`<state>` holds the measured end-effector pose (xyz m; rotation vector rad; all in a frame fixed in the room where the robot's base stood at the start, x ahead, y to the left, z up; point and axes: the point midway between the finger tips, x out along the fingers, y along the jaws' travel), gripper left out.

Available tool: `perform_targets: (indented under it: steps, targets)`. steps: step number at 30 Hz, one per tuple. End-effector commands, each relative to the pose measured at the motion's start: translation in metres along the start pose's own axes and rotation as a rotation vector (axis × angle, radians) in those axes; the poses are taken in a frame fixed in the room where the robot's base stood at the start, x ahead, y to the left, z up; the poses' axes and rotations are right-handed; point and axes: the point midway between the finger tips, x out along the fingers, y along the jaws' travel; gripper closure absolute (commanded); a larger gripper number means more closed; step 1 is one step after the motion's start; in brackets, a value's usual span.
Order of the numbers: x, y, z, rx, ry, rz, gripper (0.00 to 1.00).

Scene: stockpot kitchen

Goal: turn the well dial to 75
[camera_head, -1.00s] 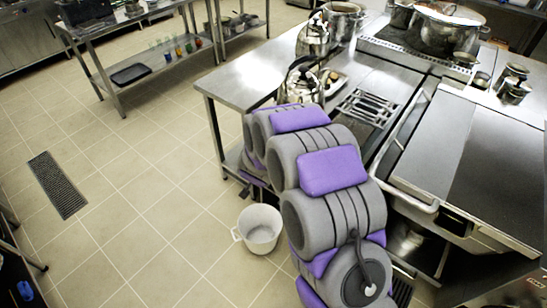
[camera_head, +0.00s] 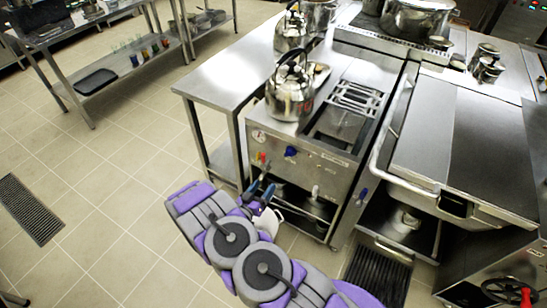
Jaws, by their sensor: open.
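A blue dial (camera_head: 291,151) sits on the steel front panel of the well unit (camera_head: 325,168). Its scale and setting are too small to read. The open well (camera_head: 342,122) is in the top of this unit, with a slotted rack at its far end. My gripper (camera_head: 261,190) is open and empty, its two dark fingers apart. In the picture it is below and left of the dial, in front of the unit, and not touching the dial. My purple and grey arm stretches from the bottom edge up to it.
A steel kettle (camera_head: 289,95) stands on the unit's top behind the dial. The tiled floor at left is clear.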

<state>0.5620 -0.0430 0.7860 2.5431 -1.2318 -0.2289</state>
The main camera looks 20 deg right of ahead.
Motion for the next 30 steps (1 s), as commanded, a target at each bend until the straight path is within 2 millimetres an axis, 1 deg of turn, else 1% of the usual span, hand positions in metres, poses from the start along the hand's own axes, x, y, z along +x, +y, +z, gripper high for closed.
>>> perform_targets:
  steps: [2,5,8,11,30]
  targets:
    - [0.003,0.004,0.002,-0.008,0.012,0.01,0.34]
    - [0.008,0.004,0.001,-0.008,0.015,0.013,0.34]
    - [0.016,0.003,0.001,-0.01,0.015,0.015,0.34]
    - [0.029,0.001,0.0,-0.012,0.018,0.016,0.34]
    - [0.139,0.003,-0.001,-0.007,0.015,0.014,0.34]
